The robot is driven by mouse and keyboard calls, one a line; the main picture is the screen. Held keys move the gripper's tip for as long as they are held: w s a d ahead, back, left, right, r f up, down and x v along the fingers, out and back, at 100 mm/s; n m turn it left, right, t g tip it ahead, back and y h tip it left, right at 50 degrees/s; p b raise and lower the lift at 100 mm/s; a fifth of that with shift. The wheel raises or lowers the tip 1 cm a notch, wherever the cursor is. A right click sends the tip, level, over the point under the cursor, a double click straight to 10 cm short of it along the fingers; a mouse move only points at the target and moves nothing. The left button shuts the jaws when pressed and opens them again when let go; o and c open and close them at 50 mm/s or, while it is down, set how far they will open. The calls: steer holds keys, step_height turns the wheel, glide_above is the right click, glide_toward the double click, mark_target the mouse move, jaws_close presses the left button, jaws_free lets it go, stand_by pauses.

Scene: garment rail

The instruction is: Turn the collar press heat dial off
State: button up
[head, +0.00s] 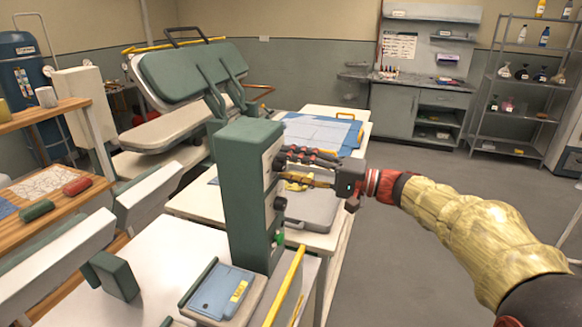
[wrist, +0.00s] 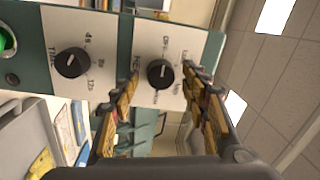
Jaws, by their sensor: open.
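The collar press control box is a tall green housing (head: 245,185) with a pale front panel. In the wrist view, the black round heat dial (wrist: 160,74) sits on that panel, its marks too small to read surely. My gripper (wrist: 161,82) is open, with one finger on each side of the heat dial. I cannot tell whether either finger touches it. In the head view, my gripper (head: 285,165) reaches the panel from the right, and its fingers hide the upper dial.
A second black dial, marked for time (wrist: 71,62), sits beside the heat dial, with a green button (wrist: 5,40) beyond it. In the head view, a blue pad (head: 220,291) lies at the box's foot and a yellow bar (head: 285,287) stands nearby. Open floor lies right.

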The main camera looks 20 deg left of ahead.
steer(key=d, duration=1.2)
steer(key=shift+s+f, duration=0.3)
steer(key=shift+f, duration=0.05)
step_height(320, 180, down, 10)
steer(key=m+h, duration=0.3)
steer(key=s+d+f+m+h, duration=0.1)
steer(key=s+d+f+h, duration=0.55)
steer(key=s+f, duration=0.35)
steer(key=s+d+r+n+t+h+p, duration=0.3)
steer(key=s+d+h, duration=0.6)
steer(key=s+d, duration=0.9)
steer(key=shift+m+t, duration=0.5)
steer(key=shift+t, duration=0.3)
steer(key=p+v, duration=0.2)
steer(key=v, duration=0.3)
steer(key=shift+r+p, duration=0.2)
steer(key=shift+p, duration=0.2)
